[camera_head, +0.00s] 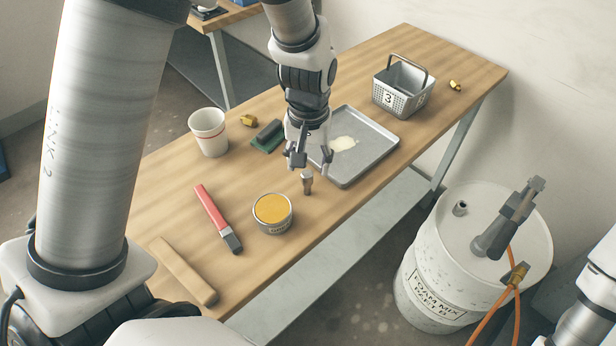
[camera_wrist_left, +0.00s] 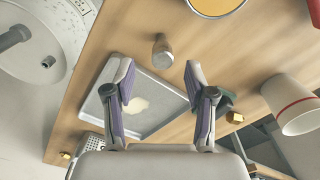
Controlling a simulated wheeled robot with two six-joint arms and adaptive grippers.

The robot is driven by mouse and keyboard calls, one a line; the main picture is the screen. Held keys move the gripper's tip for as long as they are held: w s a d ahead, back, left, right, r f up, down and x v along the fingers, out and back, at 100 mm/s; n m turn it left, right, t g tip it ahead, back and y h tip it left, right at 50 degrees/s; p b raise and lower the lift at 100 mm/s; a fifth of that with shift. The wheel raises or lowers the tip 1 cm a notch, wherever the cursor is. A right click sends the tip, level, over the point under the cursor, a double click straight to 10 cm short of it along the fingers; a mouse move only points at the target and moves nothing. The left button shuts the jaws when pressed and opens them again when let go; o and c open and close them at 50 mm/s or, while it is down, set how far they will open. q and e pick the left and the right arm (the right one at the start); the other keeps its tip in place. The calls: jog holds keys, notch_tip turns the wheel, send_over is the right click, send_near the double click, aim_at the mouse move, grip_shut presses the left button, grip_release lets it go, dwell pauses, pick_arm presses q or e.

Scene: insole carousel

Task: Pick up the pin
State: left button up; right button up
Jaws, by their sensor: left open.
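The pin (camera_head: 307,182), a small grey-brown metal piece with a wider head, stands upright on the wooden table (camera_head: 350,212) near its front edge, right of a tin. My left gripper (camera_head: 310,160) is open and empty, pointing down just behind and above the pin. In the left wrist view the pin (camera_wrist_left: 162,52) shows beyond the open fingertips (camera_wrist_left: 158,78), roughly centred between them and not touched. My right gripper is out of view.
A metal tray (camera_head: 378,165) with a pale smear lies right of the gripper. A white drum (camera_head: 455,275) is off the table's front.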

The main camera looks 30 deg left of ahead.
aim_at(307, 174)
pick_arm(q)
jog(key=f, duration=0.4)
jog(key=shift+w+a+f, duration=0.2)
jog(key=shift+a+f, duration=0.1)
jog(key=shift+s+d, duration=0.1)
jog(key=shift+s+r, duration=0.15)
jog(key=c, duration=0.4)
grip_shut()
jog(key=shift+r, duration=0.1)
